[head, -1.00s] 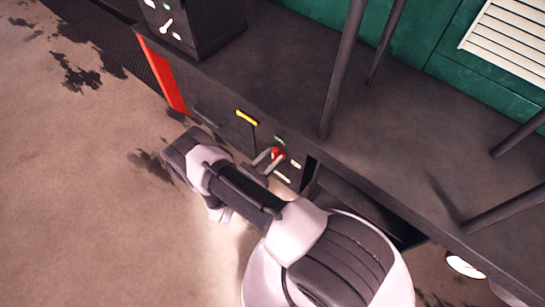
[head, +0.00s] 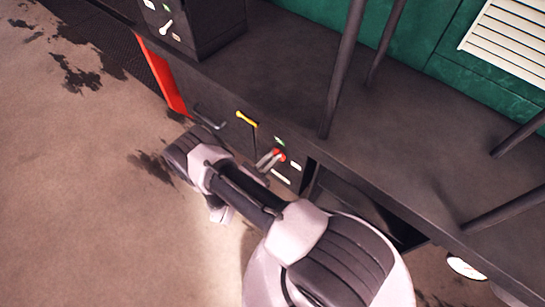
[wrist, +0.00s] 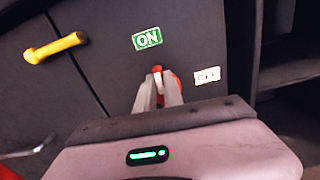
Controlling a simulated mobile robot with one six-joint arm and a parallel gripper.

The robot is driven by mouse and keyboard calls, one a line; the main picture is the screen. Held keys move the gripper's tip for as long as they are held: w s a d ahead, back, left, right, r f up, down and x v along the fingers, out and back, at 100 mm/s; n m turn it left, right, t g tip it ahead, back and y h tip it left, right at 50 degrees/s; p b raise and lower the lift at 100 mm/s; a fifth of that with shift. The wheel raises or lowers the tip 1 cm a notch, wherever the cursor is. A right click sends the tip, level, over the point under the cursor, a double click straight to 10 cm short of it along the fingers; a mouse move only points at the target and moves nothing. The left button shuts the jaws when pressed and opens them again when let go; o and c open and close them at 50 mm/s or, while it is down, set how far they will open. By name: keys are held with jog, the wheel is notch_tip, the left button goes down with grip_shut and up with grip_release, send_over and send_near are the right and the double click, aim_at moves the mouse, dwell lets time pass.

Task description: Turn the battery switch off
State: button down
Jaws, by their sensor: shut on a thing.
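The battery switch is a red lever (wrist: 157,72) on the dark panel; it also shows as a red knob in the head view (head: 280,155). A green ON label (wrist: 147,38) sits above it and a white OFF label (wrist: 207,75) sits to its right. In the wrist view the lever's visible tip points up, close below the ON label. My gripper (wrist: 158,88) is shut on the lever, with its pale fingers on either side of it. The lever's base is hidden behind the fingers. In the head view my gripper (head: 270,159) comes from the left.
A yellow handle (head: 246,118) is on the panel left of the switch. A grey bar handle (head: 210,115) is farther left. A second control box (head: 205,28) stands on the ledge. Dark posts (head: 345,70) rise from the ledge. The floor (head: 80,200) at left is open.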

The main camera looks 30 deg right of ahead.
jog(key=m, duration=0.4)
jog(key=s+f+m, duration=0.1)
jog(key=m, duration=0.3)
jog(key=m+b, duration=0.1)
jog(key=m, duration=0.4)
jog(key=shift+s+d+f, duration=0.2)
jog(key=shift+s+d, duration=0.1)
jog(key=shift+s, duration=0.05)
jog(key=shift+s+f+m, duration=0.1)
jog(key=shift+f+m, duration=0.1)
jog(key=shift+m, duration=0.85)
jog(key=shift+f+m, duration=0.15)
jog(key=shift+m, duration=0.9)
jog(key=c, duration=1.5)
grip_release()
jog(key=shift+o, duration=0.2)
